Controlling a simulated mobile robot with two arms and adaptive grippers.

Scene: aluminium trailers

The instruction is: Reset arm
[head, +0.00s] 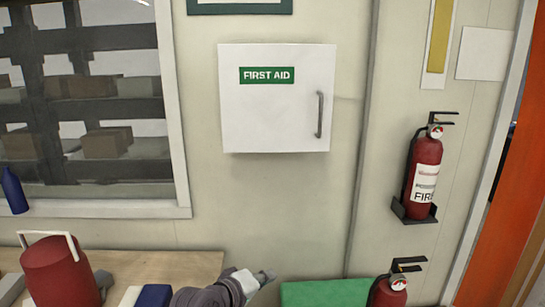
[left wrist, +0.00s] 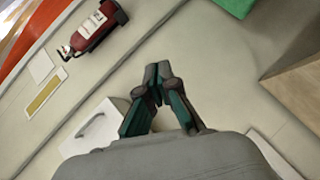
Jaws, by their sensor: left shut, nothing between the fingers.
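My left gripper (head: 264,276) shows at the bottom middle of the head view, below the first aid cabinet and between the wooden counter and a green surface. In the left wrist view its two fingers (left wrist: 157,72) meet at the tips, shut and empty, with the pale wall behind them. My right gripper is not in view.
A closed white first aid cabinet (head: 277,98) hangs on the wall. A fire extinguisher (head: 424,178) sits in a wall bracket; another (head: 388,292) stands low beside the green surface (head: 325,293). The wooden counter (head: 170,265) holds a red canister (head: 62,272). A window (head: 90,100) is at left.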

